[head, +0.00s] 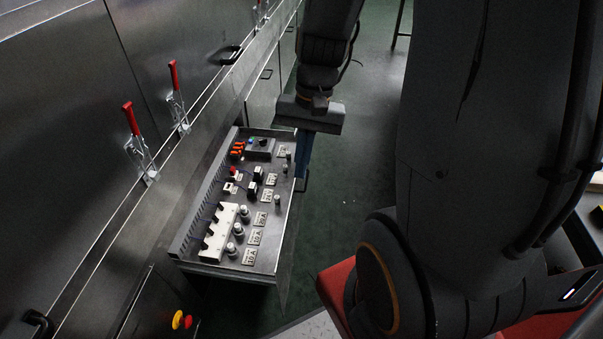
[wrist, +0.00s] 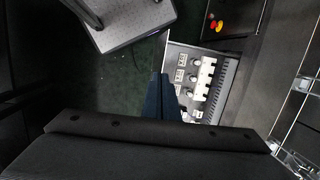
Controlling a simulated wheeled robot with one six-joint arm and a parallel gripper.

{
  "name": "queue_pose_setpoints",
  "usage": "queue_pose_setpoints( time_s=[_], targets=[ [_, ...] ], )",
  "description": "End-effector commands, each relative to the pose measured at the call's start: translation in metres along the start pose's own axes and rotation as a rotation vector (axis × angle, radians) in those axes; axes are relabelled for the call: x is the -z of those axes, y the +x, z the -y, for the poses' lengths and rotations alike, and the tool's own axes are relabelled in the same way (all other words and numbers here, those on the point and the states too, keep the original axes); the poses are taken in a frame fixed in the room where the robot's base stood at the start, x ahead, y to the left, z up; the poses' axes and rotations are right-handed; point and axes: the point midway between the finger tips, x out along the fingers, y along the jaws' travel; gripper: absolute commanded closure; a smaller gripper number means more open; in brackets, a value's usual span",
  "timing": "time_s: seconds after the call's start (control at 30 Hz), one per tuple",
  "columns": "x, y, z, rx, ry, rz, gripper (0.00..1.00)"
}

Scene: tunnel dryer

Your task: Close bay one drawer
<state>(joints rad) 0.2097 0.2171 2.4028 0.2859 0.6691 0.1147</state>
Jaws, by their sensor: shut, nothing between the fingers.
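The bay one drawer (head: 290,238) stands pulled out from the steel dryer side in the head view. It holds switches, white and dark blocks and label plates. It also shows in the wrist view (wrist: 201,48), partly hidden by my gripper. My gripper (head: 304,168) points down at the outer front edge of the drawer, towards its far end. Its narrow blue fingers are together and hold nothing. They also show in the wrist view (wrist: 160,82), beside the drawer front. A dark handle bar (head: 303,184) shows beside the fingers; I cannot tell whether they touch it.
Red-handled toggle clamps (head: 131,120) line the steel panel (head: 70,130) above the drawer. A red and yellow button (head: 181,320) sits on the panel below. Green floor (head: 350,190) lies clear to the right of the drawer. A grey textured plate (wrist: 130,20) shows in the wrist view.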

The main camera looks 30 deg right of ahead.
Motion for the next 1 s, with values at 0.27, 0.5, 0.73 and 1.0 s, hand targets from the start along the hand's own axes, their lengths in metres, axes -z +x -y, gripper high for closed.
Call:
queue_pose_setpoints(
  time_s=[0.27,0.5,0.73,1.0],
  targets=[
    [0.122,0.074,-0.038,0.288,0.774,0.194,1.00],
    [0.211,0.119,-0.089,0.538,1.269,0.323,1.00],
    [0.246,0.136,-0.117,0.652,1.453,0.373,1.00],
    [0.252,0.159,-0.099,0.657,1.462,0.379,1.00]
  ],
)
